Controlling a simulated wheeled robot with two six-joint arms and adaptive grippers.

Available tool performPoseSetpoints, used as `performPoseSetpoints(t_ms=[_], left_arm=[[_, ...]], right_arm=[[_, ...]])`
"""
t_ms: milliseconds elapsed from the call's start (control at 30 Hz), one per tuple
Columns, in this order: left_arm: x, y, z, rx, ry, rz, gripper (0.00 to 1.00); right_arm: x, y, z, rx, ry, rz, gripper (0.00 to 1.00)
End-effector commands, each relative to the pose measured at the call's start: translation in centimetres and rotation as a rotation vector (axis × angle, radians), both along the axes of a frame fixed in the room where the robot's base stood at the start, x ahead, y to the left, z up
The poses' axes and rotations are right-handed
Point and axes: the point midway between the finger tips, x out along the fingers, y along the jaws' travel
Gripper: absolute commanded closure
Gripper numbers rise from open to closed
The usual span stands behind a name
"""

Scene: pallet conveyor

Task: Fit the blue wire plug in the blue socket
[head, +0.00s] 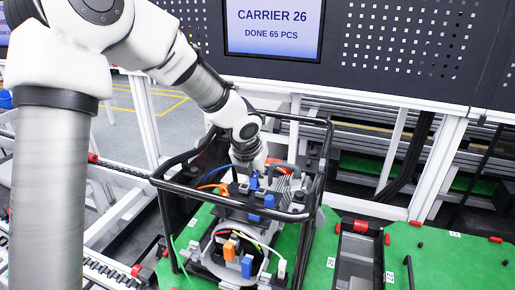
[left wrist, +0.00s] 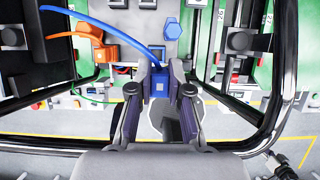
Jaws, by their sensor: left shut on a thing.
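My left gripper (head: 253,174) reaches down inside a black tube frame. In the left wrist view its two fingers (left wrist: 158,78) are shut on the blue plug (left wrist: 159,86). The plug also shows small in the head view (head: 254,183). A blue wire (left wrist: 100,23) curves from the plug to the upper left. Just beyond the plug in the wrist view is a small square fitting with a blue edge (left wrist: 157,50), perhaps the blue socket. I cannot tell whether plug and fitting touch. My right gripper is not in view.
The black tube frame (head: 172,183) surrounds the work area. An orange plug (left wrist: 97,47) with an orange wire lies left in the wrist view. A blue knob-like part (left wrist: 172,30) stands close by. A green pallet (head: 440,258) lies at right.

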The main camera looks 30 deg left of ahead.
Motion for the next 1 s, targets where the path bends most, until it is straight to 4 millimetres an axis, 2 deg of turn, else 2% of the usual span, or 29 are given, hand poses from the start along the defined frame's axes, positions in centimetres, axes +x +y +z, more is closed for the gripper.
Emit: performPoseSetpoints(t_ms=[33,100,233,600,700,1000], left_arm=[[-0.2,0.0,-0.2,0.0,0.001,0.001,1.0],[-0.2,0.0,-0.7,0.001,-0.001,0.001,1.0],[-0.2,0.1,-1.7,0.0,-0.003,0.004,1.0],[-0.1,0.1,-6.5,0.001,-0.004,0.004,1.0],[-0.1,0.1,-7.3,0.002,-0.004,0.004,1.0],[-0.1,0.1,-7.3,0.001,-0.004,0.004,1.0]], right_arm=[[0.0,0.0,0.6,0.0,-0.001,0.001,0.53],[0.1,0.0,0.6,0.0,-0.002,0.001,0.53],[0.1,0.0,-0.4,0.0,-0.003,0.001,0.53],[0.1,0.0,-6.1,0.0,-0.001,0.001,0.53],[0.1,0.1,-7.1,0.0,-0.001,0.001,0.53],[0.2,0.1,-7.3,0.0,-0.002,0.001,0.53]])
